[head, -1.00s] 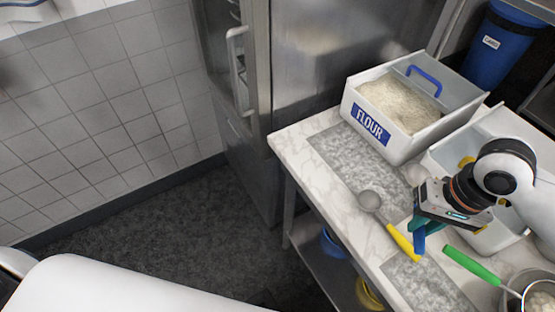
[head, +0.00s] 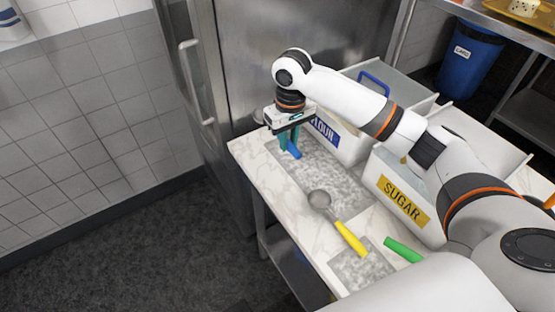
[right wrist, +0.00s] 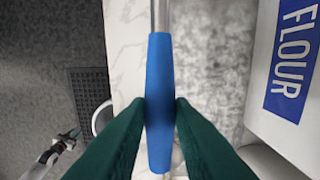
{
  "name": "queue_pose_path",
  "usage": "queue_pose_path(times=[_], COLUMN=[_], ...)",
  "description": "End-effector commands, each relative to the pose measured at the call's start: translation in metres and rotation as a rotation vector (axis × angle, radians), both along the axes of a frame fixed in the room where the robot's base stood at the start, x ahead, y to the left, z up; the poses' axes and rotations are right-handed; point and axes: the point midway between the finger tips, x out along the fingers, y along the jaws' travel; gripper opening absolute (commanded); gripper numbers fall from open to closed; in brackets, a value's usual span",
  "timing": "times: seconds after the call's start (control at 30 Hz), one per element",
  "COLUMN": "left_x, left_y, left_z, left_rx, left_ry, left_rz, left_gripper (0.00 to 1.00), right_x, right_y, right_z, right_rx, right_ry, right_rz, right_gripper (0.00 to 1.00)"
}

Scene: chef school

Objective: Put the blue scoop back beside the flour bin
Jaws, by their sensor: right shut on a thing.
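My right gripper (head: 288,142) is shut on the blue handle of the blue scoop (head: 294,151), above the left end of the counter. In the right wrist view the blue scoop (right wrist: 159,75) lies between the two teal fingers, with a metal shaft running off the top edge. The flour bin (head: 345,143) is white with a blue FLOUR label and stands just right of the gripper, partly behind my arm. Its label (right wrist: 292,55) shows at right in the wrist view. My left gripper (right wrist: 62,145) appears small at lower left there.
A grey speckled patch (head: 320,178) lies on the marble counter (head: 275,195) before the flour bin. A yellow-handled scoop (head: 350,238) and a green handle (head: 402,249) lie nearer. The sugar bin (head: 398,202) stands right of the flour bin. A steel cabinet (head: 270,50) is behind.

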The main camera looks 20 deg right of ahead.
Motion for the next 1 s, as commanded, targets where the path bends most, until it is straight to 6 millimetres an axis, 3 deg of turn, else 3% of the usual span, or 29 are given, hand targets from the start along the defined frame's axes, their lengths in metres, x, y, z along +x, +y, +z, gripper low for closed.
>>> queue_pose_path(times=[0.17, 0.4, 0.73, 1.0], left_x=[0.004, 0.003, 0.0, -0.001], left_y=[0.003, 0.003, 0.002, 0.001], left_z=[0.003, 0.01, 0.017, 0.017], left_rx=[0.003, 0.003, 0.003, 0.001], left_ry=[-0.005, -0.004, 0.0, 0.002], left_rz=[0.0, 0.001, 0.001, 0.002], left_gripper=[0.33, 0.33, 0.33, 0.33], right_x=[0.012, 0.012, 0.012, 0.012], right_y=[-0.009, -0.009, -0.009, -0.009], right_z=[-0.012, -0.054, -0.093, -0.102], right_rx=[-0.015, -0.016, -0.015, -0.015], right_ry=[-0.002, -0.003, -0.004, -0.008], right_rz=[0.017, 0.019, 0.019, 0.019], right_gripper=[0.0, 0.0, 0.0, 0.0])
